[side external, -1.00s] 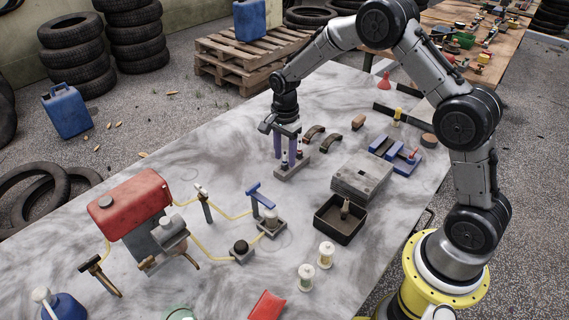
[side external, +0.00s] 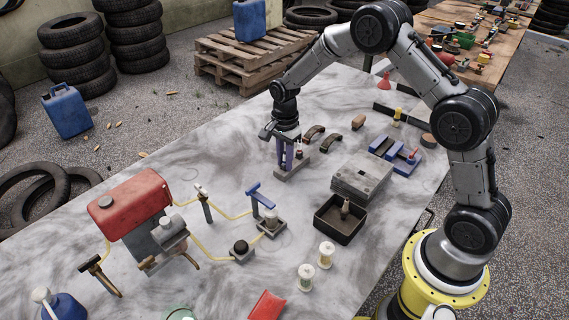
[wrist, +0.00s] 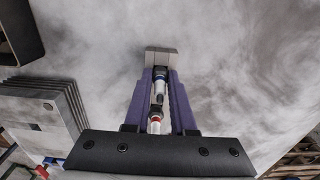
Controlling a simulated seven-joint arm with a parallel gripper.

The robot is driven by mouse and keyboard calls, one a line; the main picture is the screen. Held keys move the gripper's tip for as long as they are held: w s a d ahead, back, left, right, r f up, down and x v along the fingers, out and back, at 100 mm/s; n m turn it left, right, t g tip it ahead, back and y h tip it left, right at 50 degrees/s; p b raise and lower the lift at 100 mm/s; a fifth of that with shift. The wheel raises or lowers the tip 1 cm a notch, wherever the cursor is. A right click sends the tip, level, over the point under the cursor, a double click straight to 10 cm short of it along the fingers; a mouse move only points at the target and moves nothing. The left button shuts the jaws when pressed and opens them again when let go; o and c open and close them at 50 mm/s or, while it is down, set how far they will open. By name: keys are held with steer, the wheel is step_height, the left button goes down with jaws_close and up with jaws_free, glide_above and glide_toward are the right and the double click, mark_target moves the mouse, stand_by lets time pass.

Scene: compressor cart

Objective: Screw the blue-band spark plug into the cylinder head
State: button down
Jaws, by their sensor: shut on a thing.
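The blue-band spark plug (wrist: 160,82) stands upright near the far end of a small grey holder block (wrist: 160,52), between my fingertips. My gripper (wrist: 159,88) has its two purple fingers shut on this plug; in the side view my gripper (side external: 286,165) reaches straight down over the holder block (side external: 288,174). The fingers hide most of the plug there. A red-band spark plug (wrist: 155,126) stands in the same holder, nearer the wrist camera. The finned grey block (side external: 362,178), which looks like the cylinder head, lies right of my gripper. Its fins and a dark hole show in the wrist view (wrist: 40,108).
A black tray (side external: 340,219) sits in front of the finned block. Two curved dark pieces (side external: 323,139) lie behind the holder, and a blue vise-like tool (side external: 396,155) lies farther right. The red tank (side external: 130,204) is at left.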

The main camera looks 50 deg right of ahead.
steer(key=shift+r, duration=0.15)
steer(key=shift+r, duration=1.9)
steer(key=shift+s+f+n, duration=0.2)
steer(key=shift+s+n, duration=0.05)
steer(key=shift+n, duration=0.05)
steer(key=s+d+r, duration=0.3)
steer(key=s+d, duration=0.1)
steer(key=s, duration=0.5)
steer(key=s+d+r, duration=0.4)
steer(key=s+d, duration=0.1)
steer(key=s, duration=0.4)
steer(key=shift+s+d, duration=0.3)
steer(key=shift+f, duration=2.3)
steer(key=shift+f, duration=1.1)
